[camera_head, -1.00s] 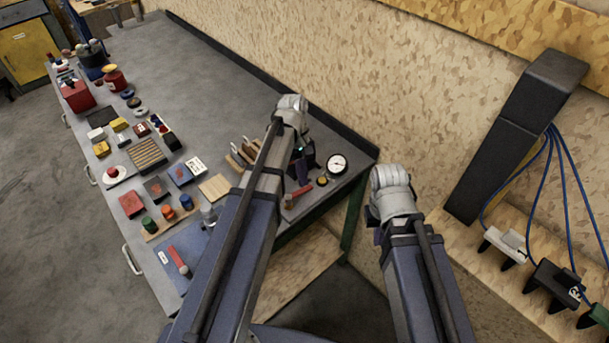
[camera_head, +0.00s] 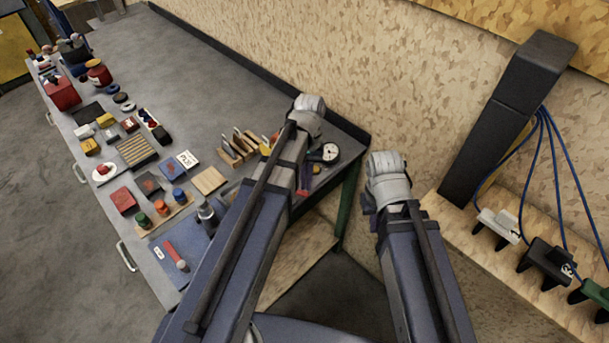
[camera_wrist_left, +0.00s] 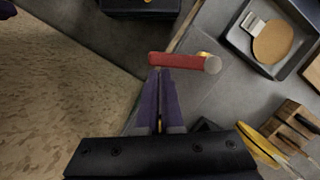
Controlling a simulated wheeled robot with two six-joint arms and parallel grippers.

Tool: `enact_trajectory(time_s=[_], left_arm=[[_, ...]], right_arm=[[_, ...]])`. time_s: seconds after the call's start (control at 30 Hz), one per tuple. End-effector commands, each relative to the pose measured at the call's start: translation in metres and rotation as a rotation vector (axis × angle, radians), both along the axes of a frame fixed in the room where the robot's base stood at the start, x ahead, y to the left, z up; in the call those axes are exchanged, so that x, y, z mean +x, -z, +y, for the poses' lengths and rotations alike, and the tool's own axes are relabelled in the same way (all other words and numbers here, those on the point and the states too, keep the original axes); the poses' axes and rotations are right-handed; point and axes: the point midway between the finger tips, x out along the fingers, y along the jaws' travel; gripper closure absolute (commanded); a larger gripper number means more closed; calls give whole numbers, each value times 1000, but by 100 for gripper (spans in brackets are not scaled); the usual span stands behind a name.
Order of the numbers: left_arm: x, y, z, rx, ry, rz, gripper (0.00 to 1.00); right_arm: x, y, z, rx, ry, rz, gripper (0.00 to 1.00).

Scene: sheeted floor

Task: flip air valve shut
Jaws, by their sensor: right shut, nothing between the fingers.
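The air valve's red lever handle (camera_wrist_left: 180,62) has a grey end cap and lies crosswise just beyond my left gripper's fingertips in the left wrist view. A brass part shows behind its capped end. In the head view only a red bit of the handle (camera_head: 302,192) shows past my arm. My left gripper (camera_wrist_left: 163,74) has its dark fingers together, with the tips at or touching the handle; contact is unclear. In the head view the left gripper (camera_head: 307,178) is mostly covered by its arm. My right gripper (camera_head: 371,212) is shut and empty, right of the bench.
A round gauge (camera_head: 325,153) stands close beside my left gripper. A wooden rack (camera_head: 236,148) and many small items fill the bench's left side. A tray (camera_wrist_left: 244,46) lies right of the handle. A dark post (camera_head: 505,120) with blue cables stands at the right.

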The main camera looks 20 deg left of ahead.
Motion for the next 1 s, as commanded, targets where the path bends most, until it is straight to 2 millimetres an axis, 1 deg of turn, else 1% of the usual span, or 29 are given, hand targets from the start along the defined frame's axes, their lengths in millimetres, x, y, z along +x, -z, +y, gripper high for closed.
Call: enact_trajectory(time_s=[0.03,0.1,0.4,0.7,1.0], left_arm=[[-6,0,-2,-1,42,3,100],[-10,0,-3,-2,102,3,100],[-23,0,-4,-1,307,3,100],[-30,0,-3,-1,308,3,100],[-31,0,-3,-1,307,3,100]], right_arm=[[0,0,0,0,0,0,100],[0,0,0,0,0,0,100],[0,0,0,0,0,0,100],[0,0,0,0,0,0,100],[0,0,0,0,0,0,100]])
